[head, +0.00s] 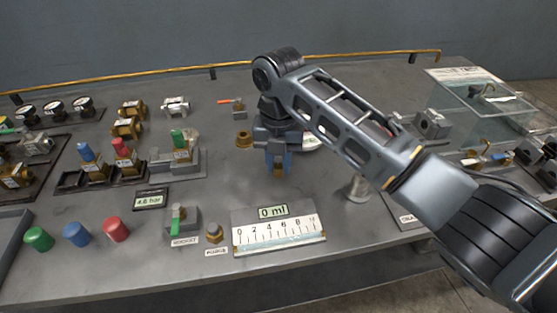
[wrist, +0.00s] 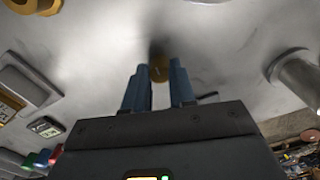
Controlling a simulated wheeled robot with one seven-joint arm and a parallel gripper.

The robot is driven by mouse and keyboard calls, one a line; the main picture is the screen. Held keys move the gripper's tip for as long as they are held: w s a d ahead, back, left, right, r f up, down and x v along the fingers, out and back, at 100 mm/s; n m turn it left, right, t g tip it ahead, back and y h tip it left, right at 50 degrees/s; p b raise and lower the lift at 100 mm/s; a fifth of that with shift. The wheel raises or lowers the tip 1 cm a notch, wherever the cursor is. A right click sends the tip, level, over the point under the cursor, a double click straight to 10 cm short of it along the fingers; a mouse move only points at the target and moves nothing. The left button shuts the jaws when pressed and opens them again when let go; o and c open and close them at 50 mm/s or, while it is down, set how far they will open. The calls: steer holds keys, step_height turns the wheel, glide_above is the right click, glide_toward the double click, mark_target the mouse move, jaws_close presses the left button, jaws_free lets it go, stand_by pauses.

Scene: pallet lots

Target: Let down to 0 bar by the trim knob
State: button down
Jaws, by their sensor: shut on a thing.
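My gripper (head: 278,166) points down at the bench with its blue-grey fingers shut on a small brass piece. In the wrist view my gripper (wrist: 158,86) has the brass piece (wrist: 160,68) between its fingertips. The fingers hide most of it, and I cannot read a label marking it as the trim knob. A small display (head: 149,201) left of my gripper seems to read 4.6 bar. A brass knob (head: 214,231) with a small label stands on the bench near the front, apart from my gripper.
A scale plate (head: 279,238) with a "0 ml" display lies in front of my gripper. Green (head: 39,239), blue (head: 76,234) and red (head: 116,229) caps stand front left. A valve with a green handle (head: 175,220) is nearby. A clear case (head: 487,102) stands back right.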

mark_target(278, 166)
steer(key=c, duration=0.9)
jaws_free()
steer(key=shift+r, duration=0.15)
step_height(278, 166, up, 8)
steer(key=shift+f+b, duration=0.2)
steer(key=shift+b, duration=0.1)
